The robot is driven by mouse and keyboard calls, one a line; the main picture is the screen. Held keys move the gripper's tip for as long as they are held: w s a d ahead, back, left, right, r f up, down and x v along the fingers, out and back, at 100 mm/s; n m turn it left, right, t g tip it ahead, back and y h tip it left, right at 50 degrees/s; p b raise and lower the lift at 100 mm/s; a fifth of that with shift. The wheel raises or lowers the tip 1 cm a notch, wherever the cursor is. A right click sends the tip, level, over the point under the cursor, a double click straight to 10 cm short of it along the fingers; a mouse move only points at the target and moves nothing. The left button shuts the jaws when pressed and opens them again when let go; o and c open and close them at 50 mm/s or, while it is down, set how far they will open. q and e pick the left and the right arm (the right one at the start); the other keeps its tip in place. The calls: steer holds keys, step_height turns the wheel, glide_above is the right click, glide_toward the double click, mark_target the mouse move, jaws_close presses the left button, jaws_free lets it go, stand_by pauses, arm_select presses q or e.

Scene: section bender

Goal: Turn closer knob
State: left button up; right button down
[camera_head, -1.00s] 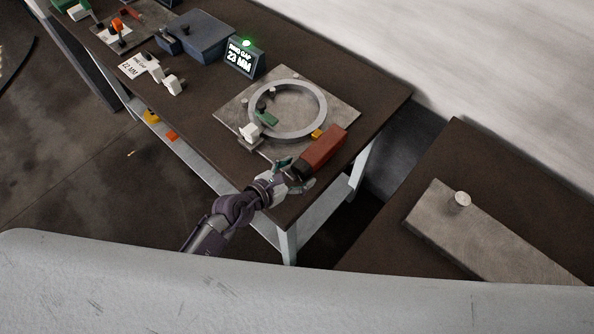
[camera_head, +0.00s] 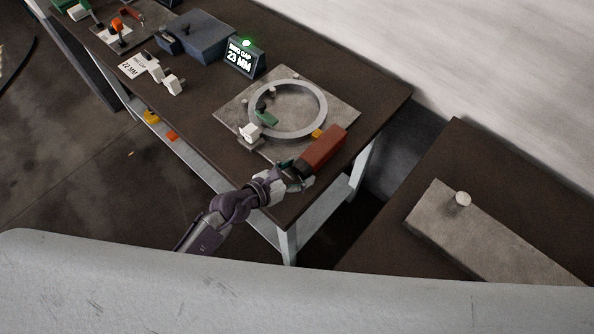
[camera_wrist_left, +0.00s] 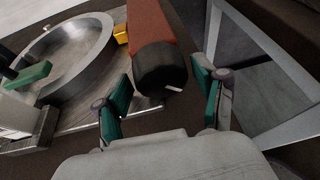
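A black round knob (camera_wrist_left: 160,66) with a white mark sits on the near end of a red block-like body (camera_wrist_left: 151,22). In the head view the red body (camera_head: 325,148) lies at the near right corner of the metal plate, with the dark knob (camera_head: 303,168) facing my left gripper (camera_head: 292,180). In the left wrist view my left gripper (camera_wrist_left: 164,88) is open, with one green-padded finger on each side of the knob. Gaps show between the pads and the knob. My right gripper is in neither view.
A metal ring (camera_head: 322,100) lies on the metal plate (camera_head: 347,112), with a green piece (camera_head: 267,118) and a white block (camera_head: 250,132) beside it. A display (camera_head: 243,57) reads 23 MM. A second table with a grey slab (camera_head: 490,240) stands at right.

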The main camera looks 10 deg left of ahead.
arm_select(q)
steer(key=shift+o, duration=0.2)
steer(key=v, duration=1.1)
steer(key=shift+s+a+r, duration=0.25)
steer(key=shift+s, duration=0.1)
